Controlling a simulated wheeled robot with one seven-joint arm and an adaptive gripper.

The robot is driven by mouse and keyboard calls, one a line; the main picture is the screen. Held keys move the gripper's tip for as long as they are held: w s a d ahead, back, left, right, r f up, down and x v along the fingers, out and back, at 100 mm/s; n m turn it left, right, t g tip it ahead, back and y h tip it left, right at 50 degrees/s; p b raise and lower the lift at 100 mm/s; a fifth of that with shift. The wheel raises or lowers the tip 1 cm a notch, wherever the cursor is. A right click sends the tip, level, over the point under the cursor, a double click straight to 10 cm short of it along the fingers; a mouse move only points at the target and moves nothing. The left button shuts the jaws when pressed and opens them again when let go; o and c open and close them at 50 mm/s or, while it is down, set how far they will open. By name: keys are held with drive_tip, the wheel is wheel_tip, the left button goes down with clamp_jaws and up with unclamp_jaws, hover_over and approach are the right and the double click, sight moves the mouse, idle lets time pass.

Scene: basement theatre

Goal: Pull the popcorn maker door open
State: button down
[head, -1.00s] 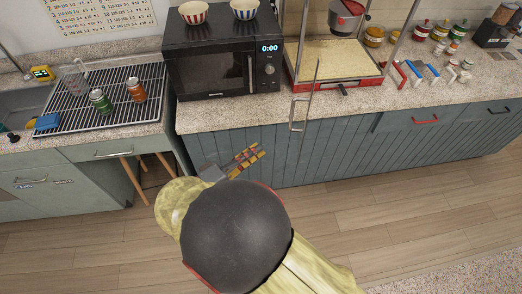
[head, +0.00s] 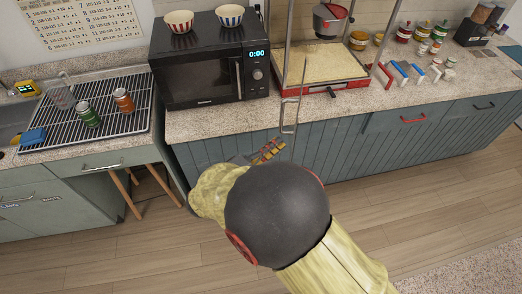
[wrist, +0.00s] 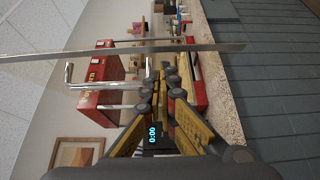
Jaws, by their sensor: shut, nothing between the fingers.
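The popcorn maker (head: 348,79) is a red-based machine with thin metal posts and a hanging kettle on the counter. Its clear door (head: 303,80) stands swung out, its thin metal edge reaching past the counter front. The silver door handle (head: 289,116) hangs just in front of the cabinets. My gripper (head: 270,149) is shut and empty, below and left of the handle in the head view, with my wrist covering part of it. In the wrist view, a long metal bar (wrist: 115,50) crosses beyond my fingertips (wrist: 164,78), and the handle (wrist: 90,86) shows to their left. I cannot tell whether they touch.
A black microwave (head: 205,75) with two striped bowls stands left of the popcorn maker. Further left are a drying rack (head: 60,125) with cans and a sink. Jars and small levers sit to the right. The floor (head: 440,190) at right is clear.

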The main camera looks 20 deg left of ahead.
drive_tip(key=shift+w+d, duration=0.25)
drive_tip(key=shift+d, duration=0.6)
drive_tip(key=w+d+n+y+p, duration=0.1)
drive_tip(key=w+d+p, duration=0.1)
drive_tip(key=d+p, duration=0.3)
drive_tip(key=d, duration=0.3)
drive_tip(key=shift+w+d+t+y+p, duration=0.2)
drive_tip(key=shift+w+t+y+p, duration=0.1)
drive_tip(key=shift+w+t+y, duration=0.1)
drive_tip(key=shift+a, duration=0.1)
